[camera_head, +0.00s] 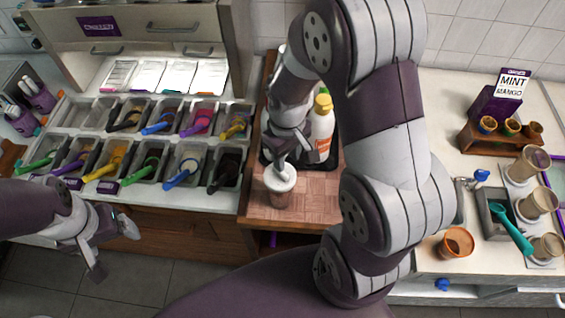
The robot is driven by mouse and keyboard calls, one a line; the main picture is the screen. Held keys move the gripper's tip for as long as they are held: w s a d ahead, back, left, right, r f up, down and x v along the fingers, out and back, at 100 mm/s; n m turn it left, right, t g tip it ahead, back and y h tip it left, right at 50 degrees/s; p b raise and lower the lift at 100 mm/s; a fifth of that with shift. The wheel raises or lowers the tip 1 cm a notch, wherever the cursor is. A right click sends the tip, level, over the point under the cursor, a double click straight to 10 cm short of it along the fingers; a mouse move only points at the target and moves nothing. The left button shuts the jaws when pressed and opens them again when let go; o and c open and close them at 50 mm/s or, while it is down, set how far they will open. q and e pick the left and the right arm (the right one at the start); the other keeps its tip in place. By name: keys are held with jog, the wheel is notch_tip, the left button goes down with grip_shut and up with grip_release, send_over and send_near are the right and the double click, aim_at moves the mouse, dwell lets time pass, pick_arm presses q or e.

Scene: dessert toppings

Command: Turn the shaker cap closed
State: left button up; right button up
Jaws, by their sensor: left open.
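The shaker (279,196) stands upright on the wooden board, with a white cap (281,178) on top and a clear brownish body. My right gripper (286,160) reaches down from above, right at the cap. One finger overlaps the cap in the picture. I cannot tell whether its fingers are closed on the cap or only beside it. My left gripper (114,250) is open and empty at the lower left, in front of the counter, well away from the shaker.
A bottle with a yellow cap (322,122) stands on a dark tray behind the shaker. Topping bins (150,140) with coloured scoops fill the left counter. My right arm hides much of the middle. An orange bowl (456,243) and several cups are on the right counter.

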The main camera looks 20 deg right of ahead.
jog(key=f, duration=0.1)
jog(key=a+f, duration=0.1)
jog(key=f, duration=0.1)
jog(key=a+f, duration=0.1)
jog(key=shift+w+f, duration=0.15)
jog(key=shift+w, duration=0.15)
jog(key=shift+d+f, duration=0.25)
jog(key=shift+s+d+f, duration=0.1)
jog(key=shift+d, duration=0.3)
jog(key=shift+a, duration=0.4)
grip_shut()
jog(key=shift+d+m+p, duration=0.1)
jog(key=shift+m+p, duration=0.4)
jog(key=shift+m, duration=1.8)
grip_release()
pick_arm(q)
jog(key=shift+w+a+r, duration=0.2)
jog(key=shift+a+r, duration=0.4)
